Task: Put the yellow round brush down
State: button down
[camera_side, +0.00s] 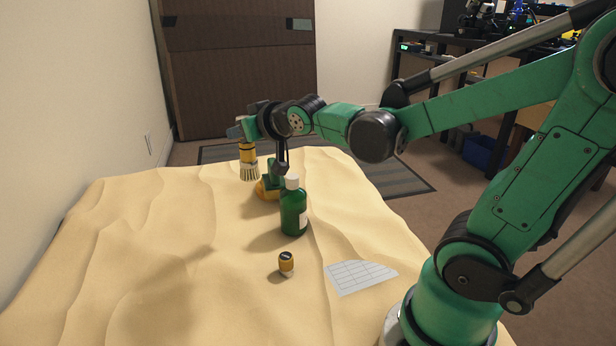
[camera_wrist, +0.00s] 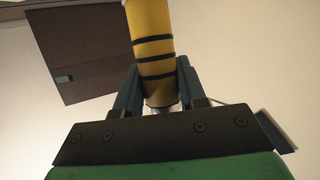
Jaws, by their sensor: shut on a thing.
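The yellow round brush (camera_side: 248,155) has a yellow handle with dark bands and pale bristles pointing down. In the side view it hangs above the far part of the sand-coloured cloth, its bristles apart from the surface as far as I can tell. My gripper (camera_side: 243,130) is shut on the brush's handle. In the wrist view the yellow handle (camera_wrist: 150,50) stands between the two fingers of my gripper (camera_wrist: 152,85); the bristles are hidden there.
A green bottle with a white cap (camera_side: 293,212) stands near the middle. Behind it is a green and yellow object (camera_side: 268,188), partly hidden. A small yellow jar with a dark lid (camera_side: 286,263) and a white gridded sheet (camera_side: 360,277) lie nearer. The left of the rippled cloth (camera_side: 130,240) is clear.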

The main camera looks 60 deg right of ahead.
jog(key=s+a+f+n+y, duration=0.3)
jog(key=s+a+y, duration=0.1)
jog(key=a, duration=0.5)
notch_tip(320, 180, up, 12)
jog(key=f, duration=0.1)
jog(key=s+d+n+y, duration=0.1)
jog(key=s+d, duration=0.1)
jog(key=d, duration=1.1)
jog(key=s+d+n+y, duration=0.1)
jog(key=s+d, duration=0.2)
jog(key=d, duration=1)
notch_tip(320, 180, down, 21)
jog(key=shift+w+a, duration=0.15)
jog(key=shift+w, duration=0.1)
jog(key=shift+f, duration=0.45)
jog(key=shift+c, duration=2.1)
grip_release()
